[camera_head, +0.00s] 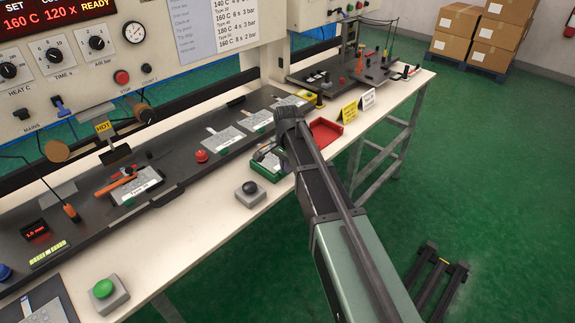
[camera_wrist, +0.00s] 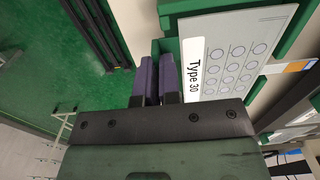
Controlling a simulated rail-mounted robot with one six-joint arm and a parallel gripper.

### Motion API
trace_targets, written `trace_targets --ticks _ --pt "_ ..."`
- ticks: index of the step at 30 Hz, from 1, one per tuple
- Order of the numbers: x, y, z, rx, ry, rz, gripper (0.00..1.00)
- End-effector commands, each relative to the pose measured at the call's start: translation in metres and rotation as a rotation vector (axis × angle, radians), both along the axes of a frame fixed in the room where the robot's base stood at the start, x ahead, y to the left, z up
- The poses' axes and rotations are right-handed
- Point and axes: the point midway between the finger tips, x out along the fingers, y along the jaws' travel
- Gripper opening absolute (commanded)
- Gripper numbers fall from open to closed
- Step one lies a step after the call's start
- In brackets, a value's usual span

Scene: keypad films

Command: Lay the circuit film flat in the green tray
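The circuit film (camera_wrist: 235,58) is a light grey card with rows of circles and a "Type 30" label. In the wrist view it shows nearly face-on, with an orange and blue tail at its right end. Green edges of the tray (camera_wrist: 290,38) show around it; I cannot tell if it touches the tray floor. In the head view the green tray (camera_head: 266,173) is partly hidden by my arm.
A red tray (camera_head: 325,131) and yellow and white signs stand beyond my arm. Other films (camera_head: 224,140) lie on the dark strip at the back. A grey box with a black knob (camera_head: 250,192) and a green button (camera_head: 103,289) stand near the bench's front edge.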

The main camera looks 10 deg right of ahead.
Motion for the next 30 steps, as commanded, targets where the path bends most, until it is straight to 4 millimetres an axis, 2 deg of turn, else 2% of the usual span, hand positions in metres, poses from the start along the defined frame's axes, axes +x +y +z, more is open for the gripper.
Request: trace_targets --ticks 1,4,30 --pt "0.0 0.0 -0.011 0.0 0.0 0.0 0.0" --pt "0.0 0.0 -0.015 0.0 0.0 0.0 0.0" --pt "0.0 0.0 -0.022 0.0 0.0 0.0 0.0"
